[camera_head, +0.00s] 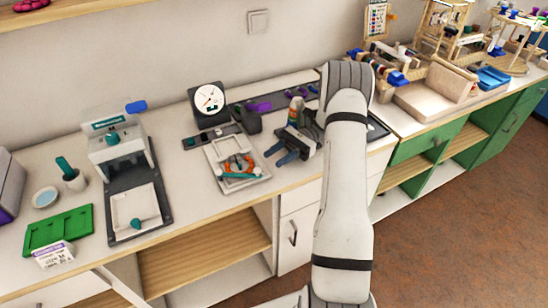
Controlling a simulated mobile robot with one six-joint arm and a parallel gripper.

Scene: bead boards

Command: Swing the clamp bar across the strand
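A white bead board (212,154) lies on the counter. On it is a curved strand of orange-red beads (238,160). A small teal bar (239,176), which may be the clamp bar, lies along the near side of the strand. At this size I cannot tell whether it crosses or touches the strand. My gripper (280,154) is just right of the board, with its blue-tipped fingers apart and nothing visible between them. Its height above the counter is unclear.
A dial gauge (209,99) and a dark strip (212,138) stand behind the board. A dark device with a purple part (259,107) is behind my gripper. A press-like stand (112,150) and a green tray (58,230) are left. Counter between stand and board is clear.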

